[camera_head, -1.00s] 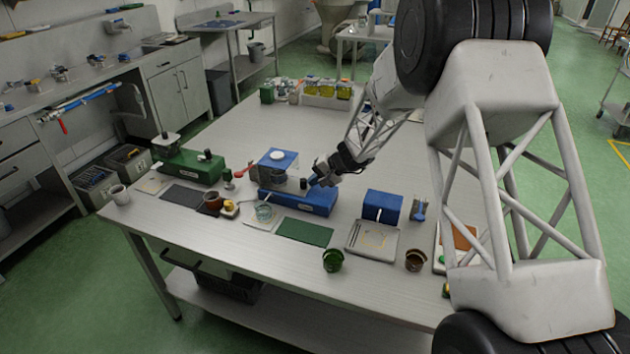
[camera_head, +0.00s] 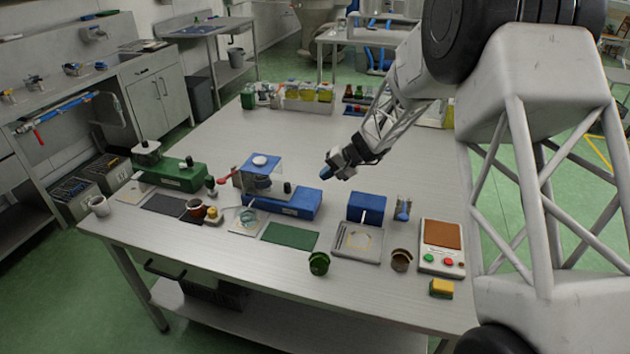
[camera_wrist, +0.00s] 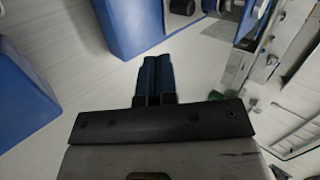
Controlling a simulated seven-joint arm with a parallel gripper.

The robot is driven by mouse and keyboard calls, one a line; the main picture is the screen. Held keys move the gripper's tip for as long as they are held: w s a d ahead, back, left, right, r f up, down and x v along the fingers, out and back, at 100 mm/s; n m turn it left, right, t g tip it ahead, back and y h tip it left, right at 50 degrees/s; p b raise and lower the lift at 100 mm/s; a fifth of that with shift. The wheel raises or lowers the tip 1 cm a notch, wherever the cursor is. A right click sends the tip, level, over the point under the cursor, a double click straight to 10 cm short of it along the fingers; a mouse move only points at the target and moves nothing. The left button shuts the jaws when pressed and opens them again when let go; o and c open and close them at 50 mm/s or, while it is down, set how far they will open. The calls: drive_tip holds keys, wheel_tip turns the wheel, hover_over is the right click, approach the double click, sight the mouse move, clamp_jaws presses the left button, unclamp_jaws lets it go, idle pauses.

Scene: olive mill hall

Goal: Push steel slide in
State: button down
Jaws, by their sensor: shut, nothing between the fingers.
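A blue device with a long blue base (camera_head: 292,204) stands mid-table in the head view. A blue top (camera_head: 262,168) sits over its left part, with a grey metal-looking part (camera_head: 264,184) beneath it. A black knob (camera_head: 287,188) stands on the base right of that part. I cannot clearly make out the slide's outline or how far in it is. My gripper (camera_head: 326,173) is shut and empty, above the table beyond the base's right end, apart from the device. In the wrist view its blue fingertips (camera_wrist: 157,62) lie together.
A blue block (camera_head: 366,207) and a small clear holder (camera_head: 403,208) stand right of the device. In front are a green mat (camera_head: 290,236), a tray (camera_head: 358,244) and small cups. A green device (camera_head: 170,175) stands left. The table behind my gripper is mostly clear.

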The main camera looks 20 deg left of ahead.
drive_tip(key=shift+v, duration=1.3)
idle(1.1)
